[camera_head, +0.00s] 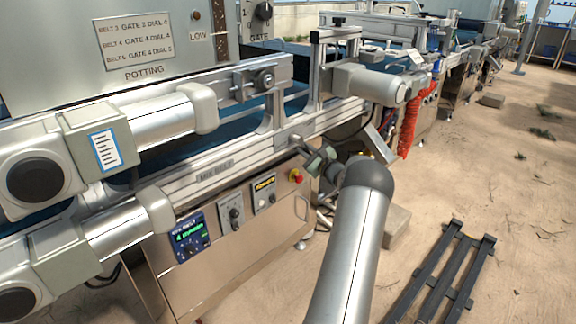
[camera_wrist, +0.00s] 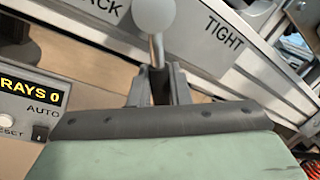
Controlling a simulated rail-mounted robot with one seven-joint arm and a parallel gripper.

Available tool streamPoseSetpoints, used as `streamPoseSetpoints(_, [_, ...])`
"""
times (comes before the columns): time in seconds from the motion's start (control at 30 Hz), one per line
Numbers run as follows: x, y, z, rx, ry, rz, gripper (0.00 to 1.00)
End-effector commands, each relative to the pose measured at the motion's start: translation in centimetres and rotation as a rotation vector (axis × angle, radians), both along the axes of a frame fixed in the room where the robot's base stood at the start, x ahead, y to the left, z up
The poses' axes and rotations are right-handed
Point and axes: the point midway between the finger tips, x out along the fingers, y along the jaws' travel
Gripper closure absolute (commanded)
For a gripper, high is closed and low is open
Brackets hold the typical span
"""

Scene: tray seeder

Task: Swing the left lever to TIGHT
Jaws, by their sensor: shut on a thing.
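In the wrist view, a lever (camera_wrist: 157,50) with a pale round knob stands between the dark fingers of my gripper (camera_wrist: 157,82). The fingers are shut on its shaft below the knob. The lever lies between a label ending in "ACK" (camera_wrist: 108,8), partly cut off at left, and the TIGHT label (camera_wrist: 223,33) at right. The lever's foot is hidden behind the fingers. In the head view, my gripper (camera_head: 300,146) is at the conveyor's side rail, above the red button. The lever is too small to make out there, and no second lever is clearly seen.
Below the rail are a red stop button (camera_head: 296,175), a small yellow display (camera_head: 264,184) and a dial panel (camera_head: 232,215). A blue-green screen (camera_head: 190,237) is further left. A red hanging bundle (camera_head: 409,123) is to the right. A black pallet (camera_head: 447,270) lies on the sandy floor.

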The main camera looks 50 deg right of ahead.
Motion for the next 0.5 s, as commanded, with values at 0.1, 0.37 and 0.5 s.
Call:
streamPoseSetpoints(0.1, [0.0,-0.5,-0.3,-0.107,0.001,0.001,1.00])
streamPoseSetpoints(0.37, [0.0,-1.3,0.8,-0.295,0.006,0.001,1.00])
streamPoseSetpoints(0.5, [0.0,-1.6,1.3,-0.364,0.008,0.001,1.00])
